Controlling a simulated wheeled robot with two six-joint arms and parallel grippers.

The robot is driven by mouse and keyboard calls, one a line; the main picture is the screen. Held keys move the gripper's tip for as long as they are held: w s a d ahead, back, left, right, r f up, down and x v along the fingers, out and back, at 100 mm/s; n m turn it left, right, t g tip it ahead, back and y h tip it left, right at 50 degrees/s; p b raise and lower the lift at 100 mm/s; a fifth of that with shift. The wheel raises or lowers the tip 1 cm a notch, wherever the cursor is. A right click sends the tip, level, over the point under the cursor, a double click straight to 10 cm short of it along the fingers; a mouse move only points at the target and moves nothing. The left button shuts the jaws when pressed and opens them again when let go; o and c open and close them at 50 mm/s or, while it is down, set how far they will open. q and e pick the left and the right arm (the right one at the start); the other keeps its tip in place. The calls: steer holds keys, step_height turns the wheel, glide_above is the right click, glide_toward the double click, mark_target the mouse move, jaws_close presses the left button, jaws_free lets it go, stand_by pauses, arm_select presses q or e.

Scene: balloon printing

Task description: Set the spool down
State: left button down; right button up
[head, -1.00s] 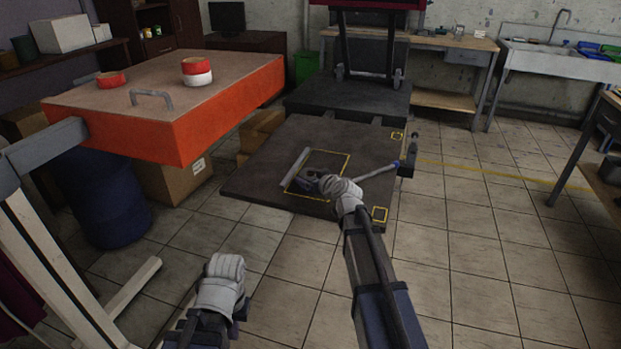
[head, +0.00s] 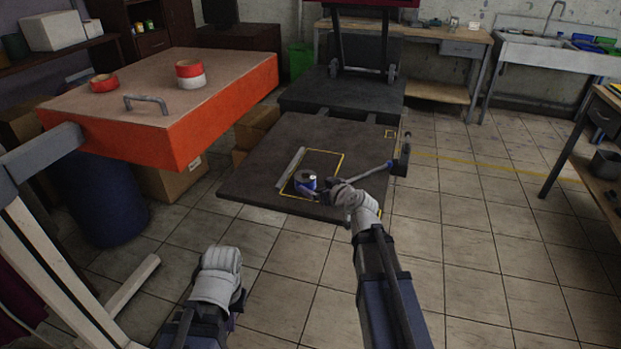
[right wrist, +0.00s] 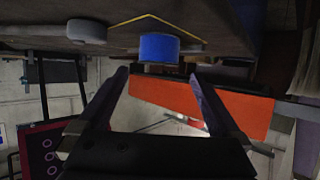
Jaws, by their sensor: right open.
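The spool (head: 306,179), blue with a silvery top, stands upright on the dark platform (head: 255,165), within a yellow outlined square. In the right wrist view the blue spool (right wrist: 159,47) is just beyond my open fingertips, with a gap visible between them and it. My right gripper (right wrist: 158,75) is open and empty; in the head view it is right beside the spool, on its right. My left gripper (head: 218,278) is low at the front left, away from the platform; its jaws are hidden behind the white wrist.
A grey bar (head: 291,168) lies along the left of the yellow square. A rod with a dark head (head: 399,163) lies at the platform's right edge. The orange-sided table (head: 220,118) on the left holds tape rolls (head: 190,74) and a handle. Tiled floor is clear on the right.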

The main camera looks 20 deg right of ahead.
steer(key=shift+p+v, duration=0.4)
steer(key=shift+v, duration=1.1)
